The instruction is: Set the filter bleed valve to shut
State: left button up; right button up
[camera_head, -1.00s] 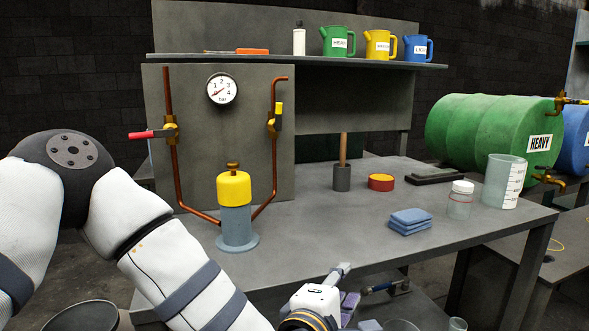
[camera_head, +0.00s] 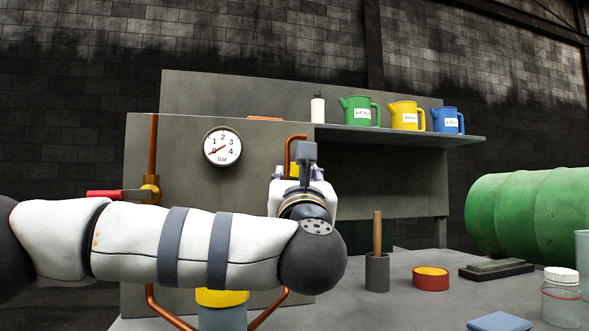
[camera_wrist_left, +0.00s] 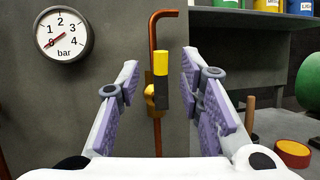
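A brass valve with a yellow-tipped black lever (camera_wrist_left: 160,64) sits on the right copper pipe in the left wrist view. Its lever stands upright, along the pipe. My left gripper (camera_wrist_left: 160,100) is open, with one purple-padded finger on each side of this valve and no visible contact. In the head view my left gripper (camera_head: 302,165) is in front of the right pipe and hides most of the valve. A second valve with a red lever (camera_head: 104,194) is on the left pipe, its lever level. No label shows which valve is the bleed valve. My right gripper is not in view.
A pressure gauge (camera_head: 222,146) is on the grey panel (camera_head: 180,135), left of my gripper. The yellow-topped filter (camera_head: 221,297) is below my arm, partly hidden. A pot with a wooden handle (camera_head: 377,270) and a red tin (camera_head: 431,278) stand on the bench to the right.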

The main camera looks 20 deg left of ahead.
aim_at(295, 169)
pick_arm(q)
jog(key=x, duration=0.5)
jog(key=shift+w+p, duration=0.15)
jog(key=shift+p, duration=0.25)
jog(key=shift+c, duration=0.3)
grip_shut()
